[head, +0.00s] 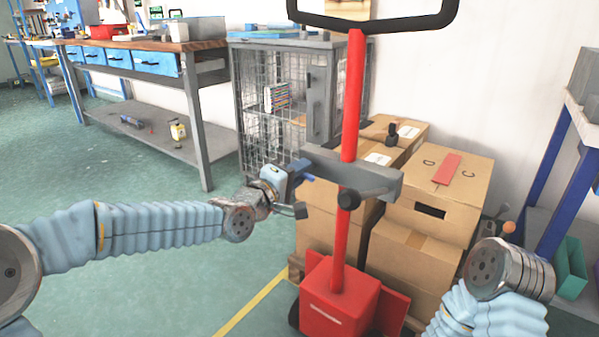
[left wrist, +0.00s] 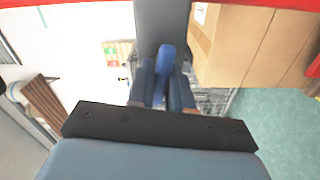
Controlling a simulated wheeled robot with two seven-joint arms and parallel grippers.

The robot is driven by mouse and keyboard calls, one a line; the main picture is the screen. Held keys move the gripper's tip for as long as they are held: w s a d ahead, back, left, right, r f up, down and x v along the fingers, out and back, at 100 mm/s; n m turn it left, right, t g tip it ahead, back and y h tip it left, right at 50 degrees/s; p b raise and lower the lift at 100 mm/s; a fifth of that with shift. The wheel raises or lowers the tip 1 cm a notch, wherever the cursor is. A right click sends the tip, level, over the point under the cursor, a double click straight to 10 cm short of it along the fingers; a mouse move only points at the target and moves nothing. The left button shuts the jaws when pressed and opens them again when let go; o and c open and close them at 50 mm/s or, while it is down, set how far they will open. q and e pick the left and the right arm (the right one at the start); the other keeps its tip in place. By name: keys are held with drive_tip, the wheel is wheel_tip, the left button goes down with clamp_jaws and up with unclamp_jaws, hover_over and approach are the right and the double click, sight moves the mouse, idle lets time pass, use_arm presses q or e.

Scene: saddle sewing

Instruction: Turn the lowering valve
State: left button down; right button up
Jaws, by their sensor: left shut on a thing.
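The red lift truck (head: 353,110) stands upright in the middle of the head view, with a grey crossbar (head: 372,180) across its mast. In the left wrist view, a blue valve handle (left wrist: 165,58) sticks out from the grey bar (left wrist: 162,22). My left gripper (head: 298,174) is at the left end of the crossbar. In the left wrist view, its two blue fingers (left wrist: 162,92) are closed around the handle, one on each side. The fingers hide the handle's lower end. My right arm shows at the lower right of the head view, but its gripper is out of view.
Cardboard boxes (head: 437,195) are stacked close behind the truck. A wire-mesh cabinet (head: 270,130) stands behind the left gripper. A workbench (head: 150,62) is at the back left, and a blue-legged rack (head: 558,175) is at the right. The green floor (head: 110,205) is clear at left.

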idle(0.3)
use_arm(q)
drive_tip(key=c, duration=1.1)
unclamp_jaws()
drive_tip(key=p+v, duration=0.2)
drive_tip(key=v, duration=1.2)
drive_tip(key=shift+w, duration=0.1)
